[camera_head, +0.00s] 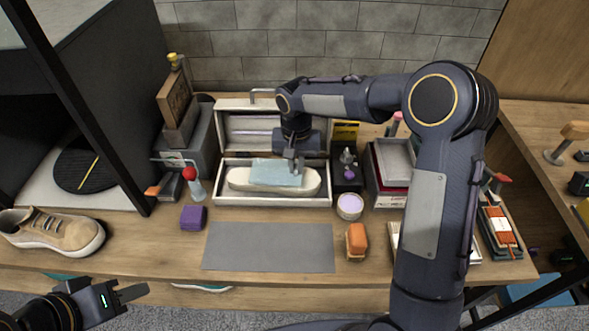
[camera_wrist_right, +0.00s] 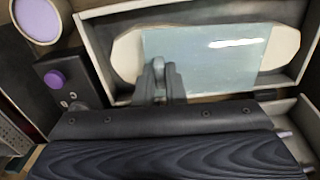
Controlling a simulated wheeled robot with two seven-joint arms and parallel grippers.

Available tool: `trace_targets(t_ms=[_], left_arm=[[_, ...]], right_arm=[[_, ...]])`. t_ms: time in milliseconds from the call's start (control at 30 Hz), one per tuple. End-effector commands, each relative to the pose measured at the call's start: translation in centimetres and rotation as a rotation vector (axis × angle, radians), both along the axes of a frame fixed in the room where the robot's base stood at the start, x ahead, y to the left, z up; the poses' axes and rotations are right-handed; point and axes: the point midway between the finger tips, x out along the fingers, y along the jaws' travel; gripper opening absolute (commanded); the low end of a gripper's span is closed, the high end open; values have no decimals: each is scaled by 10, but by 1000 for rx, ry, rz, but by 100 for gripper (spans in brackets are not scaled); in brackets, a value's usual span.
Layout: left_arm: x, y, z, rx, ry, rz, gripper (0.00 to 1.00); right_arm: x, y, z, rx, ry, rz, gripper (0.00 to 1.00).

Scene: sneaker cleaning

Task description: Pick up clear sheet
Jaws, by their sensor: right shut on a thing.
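The clear sheet (camera_head: 275,173) is a pale bluish rectangle over a cream sole-shaped piece (camera_head: 240,180) in a white open tray (camera_head: 270,201). In the right wrist view the sheet (camera_wrist_right: 215,60) has a bright reflection, and the cream piece (camera_wrist_right: 126,55) shows at both its ends. My right gripper (camera_head: 297,168) reaches down at the sheet's right part. It is shut on the sheet's edge; its fingers also show in the right wrist view (camera_wrist_right: 165,72). I cannot tell whether the sheet is clear of the cream piece.
A grey mat (camera_head: 268,247) lies bare in front of the tray. A purple block (camera_head: 193,217), an orange-brown brush (camera_head: 356,241) and a lilac-topped jar (camera_head: 349,206) stand around it. A tan sneaker (camera_head: 52,231) is at the left. Boxes (camera_head: 390,172) stand right of the tray.

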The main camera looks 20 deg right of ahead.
Motion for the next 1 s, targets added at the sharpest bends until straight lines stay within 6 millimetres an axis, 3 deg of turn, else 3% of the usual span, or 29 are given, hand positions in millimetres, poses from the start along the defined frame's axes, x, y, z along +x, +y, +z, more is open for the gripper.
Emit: trace_targets(t_ms=[300,633,1000], left_arm=[[0,0,-13,0,0,0,36],[0,0,-26,0,0,0,36],[0,0,-28,0,0,0,36]], right_arm=[[-41,30,68,2,-9,3,0],[-100,70,99,1,-3,3,0],[-117,80,108,2,-2,-4,0]])
